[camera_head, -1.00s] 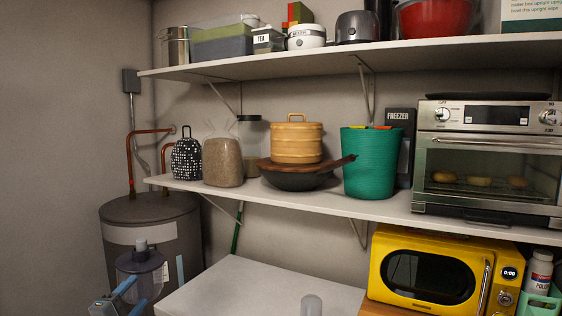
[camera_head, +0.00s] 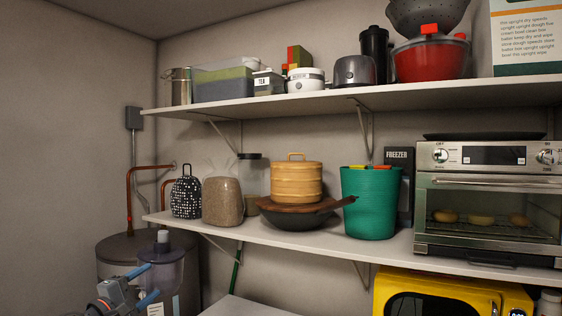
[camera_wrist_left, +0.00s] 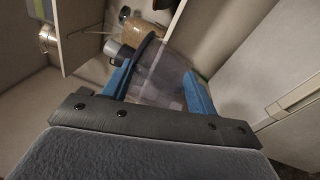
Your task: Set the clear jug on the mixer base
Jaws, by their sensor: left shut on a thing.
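The clear jug (camera_head: 165,271) is a see-through, bluish-grey vessel with a dark lid and grey knob. It is upright at the lower left of the head view, in front of the grey tank. My left gripper (camera_head: 142,286) is shut on it, with blue fingers on either side. The wrist view also shows the jug (camera_wrist_left: 160,76) between the fingers of the left gripper (camera_wrist_left: 160,90). I cannot make out a mixer base in any view. My right gripper is not in view.
Below are a yellow microwave (camera_head: 440,293) and a partly visible white counter (camera_head: 245,306).

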